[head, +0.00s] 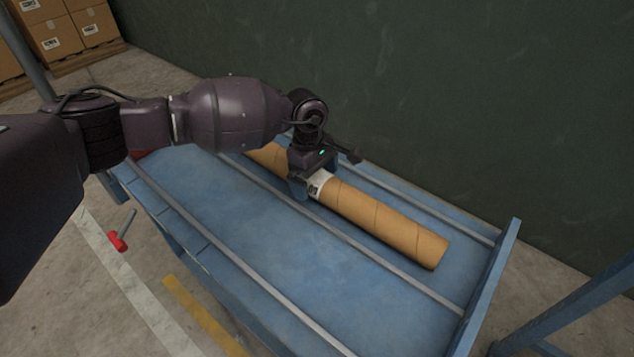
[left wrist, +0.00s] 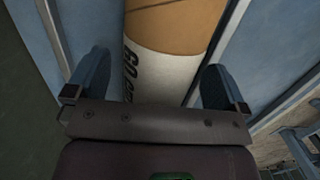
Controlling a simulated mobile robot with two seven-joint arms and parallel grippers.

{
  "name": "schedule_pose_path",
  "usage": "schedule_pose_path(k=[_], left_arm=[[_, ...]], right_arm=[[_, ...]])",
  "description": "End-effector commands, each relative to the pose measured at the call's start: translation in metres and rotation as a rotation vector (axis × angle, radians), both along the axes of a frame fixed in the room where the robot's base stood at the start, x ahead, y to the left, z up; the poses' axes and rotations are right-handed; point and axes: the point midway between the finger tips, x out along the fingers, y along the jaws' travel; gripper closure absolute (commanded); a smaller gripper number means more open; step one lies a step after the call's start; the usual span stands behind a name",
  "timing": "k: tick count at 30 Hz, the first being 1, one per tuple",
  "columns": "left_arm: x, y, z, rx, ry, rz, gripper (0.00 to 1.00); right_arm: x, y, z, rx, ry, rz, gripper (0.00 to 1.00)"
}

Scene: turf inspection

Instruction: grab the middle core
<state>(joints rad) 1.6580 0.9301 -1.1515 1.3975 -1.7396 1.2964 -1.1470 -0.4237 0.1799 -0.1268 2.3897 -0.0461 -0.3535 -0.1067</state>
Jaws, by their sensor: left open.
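One long brown cardboard core (head: 385,222) lies on the blue rack bed (head: 235,215), along its length. It has a white printed label around it, partly hidden under my gripper. No other core shows, so I cannot tell its place among others. My left gripper (head: 314,180) is over the core at the label. In the left wrist view, its two fingers (left wrist: 155,78) are apart, one on each side of the core (left wrist: 172,25), with visible gaps. Whether they touch it lower down is not clear. My right gripper is not in view.
Metal strips run along the blue bed, and a raised blue end plate (head: 490,280) closes its right end. A dark green wall (head: 450,90) stands close behind. Cardboard boxes (head: 75,25) sit at the back left. A red-ended lever (head: 118,241) sticks out at the front left.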

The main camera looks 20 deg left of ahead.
Motion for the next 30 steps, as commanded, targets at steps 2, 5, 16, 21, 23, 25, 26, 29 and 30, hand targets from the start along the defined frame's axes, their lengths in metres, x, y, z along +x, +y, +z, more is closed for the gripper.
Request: schedule_pose_path(k=[2, 5, 16, 21, 23, 25, 26, 29, 30], left_arm=[[-0.0010, -0.0011, -0.0124, 0.000, 0.005, 0.000, 0.00], [-0.0002, -0.0015, -0.0125, 0.000, -0.001, 0.000, 0.00], [0.0000, -0.0014, -0.0104, -0.001, -0.002, 0.001, 0.32], [0.0000, -0.0014, -0.0104, -0.001, -0.002, 0.001, 0.58], [0.0000, -0.0014, -0.0105, -0.001, -0.002, 0.001, 0.68], [0.0007, -0.0017, -0.0093, -0.001, -0.004, 0.002, 0.75], [0.0007, -0.0017, -0.0093, -0.001, -0.004, 0.002, 0.75], [0.0007, -0.0017, -0.0093, -0.001, -0.004, 0.002, 0.75], [0.0007, -0.0017, -0.0092, -0.002, -0.004, 0.001, 0.75]], right_arm=[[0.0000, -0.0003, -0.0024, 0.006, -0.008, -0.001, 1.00], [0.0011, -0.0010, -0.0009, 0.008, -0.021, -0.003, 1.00], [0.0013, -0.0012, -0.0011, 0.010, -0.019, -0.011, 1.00], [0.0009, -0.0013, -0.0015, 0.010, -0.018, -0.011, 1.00], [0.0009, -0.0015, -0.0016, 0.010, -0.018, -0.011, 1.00], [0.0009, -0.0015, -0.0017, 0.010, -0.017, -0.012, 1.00], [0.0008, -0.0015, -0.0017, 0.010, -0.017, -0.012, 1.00], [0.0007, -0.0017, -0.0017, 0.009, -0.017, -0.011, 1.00], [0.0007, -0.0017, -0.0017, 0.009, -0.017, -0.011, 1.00]])
